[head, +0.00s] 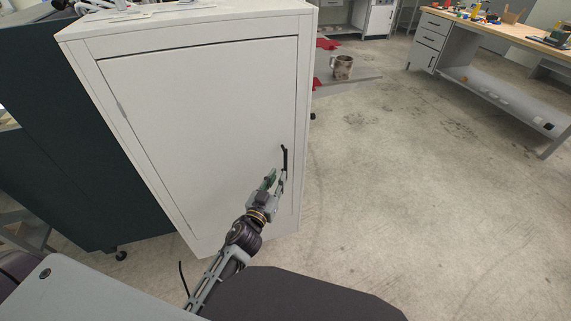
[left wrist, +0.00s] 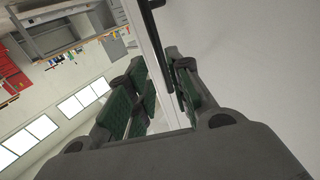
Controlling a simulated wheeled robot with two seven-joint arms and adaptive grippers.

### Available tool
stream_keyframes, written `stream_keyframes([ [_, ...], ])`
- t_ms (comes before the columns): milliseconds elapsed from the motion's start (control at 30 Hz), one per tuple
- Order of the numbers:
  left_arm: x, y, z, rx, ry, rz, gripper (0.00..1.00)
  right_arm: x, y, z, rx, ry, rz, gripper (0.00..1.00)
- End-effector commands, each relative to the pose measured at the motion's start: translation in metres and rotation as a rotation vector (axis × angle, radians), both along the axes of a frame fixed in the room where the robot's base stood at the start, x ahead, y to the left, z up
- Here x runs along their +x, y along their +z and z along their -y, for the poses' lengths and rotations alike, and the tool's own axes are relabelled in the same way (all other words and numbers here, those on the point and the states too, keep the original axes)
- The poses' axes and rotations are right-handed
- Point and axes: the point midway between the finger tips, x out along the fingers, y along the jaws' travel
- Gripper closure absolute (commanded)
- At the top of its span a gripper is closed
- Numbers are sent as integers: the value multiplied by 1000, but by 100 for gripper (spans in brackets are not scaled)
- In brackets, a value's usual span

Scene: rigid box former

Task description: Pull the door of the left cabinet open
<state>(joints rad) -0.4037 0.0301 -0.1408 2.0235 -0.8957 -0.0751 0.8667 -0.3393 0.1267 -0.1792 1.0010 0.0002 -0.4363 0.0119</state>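The left cabinet (head: 170,35) is a white upright box. A black bar handle (head: 285,156) sits near the door's right edge. My left gripper (head: 276,177) is at the handle's lower end, its green-padded fingers apart. In the left wrist view, the handle (left wrist: 150,20) runs down from the top toward the gap between the fingers (left wrist: 160,75). Whether a finger touches the handle cannot be told. My right gripper is not in view.
A dark green cabinet (head: 75,140) on casters stands left of the white one. Grey concrete floor (head: 400,190) lies open to the right. A workbench (head: 490,30) with drawers stands at the back right.

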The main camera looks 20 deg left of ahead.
Motion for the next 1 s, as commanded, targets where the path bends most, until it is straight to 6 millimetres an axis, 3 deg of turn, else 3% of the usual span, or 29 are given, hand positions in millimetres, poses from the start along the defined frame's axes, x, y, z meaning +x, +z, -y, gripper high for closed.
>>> stream_keyframes([
  [1000,74,0,6,0,0,1,79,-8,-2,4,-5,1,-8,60],
])
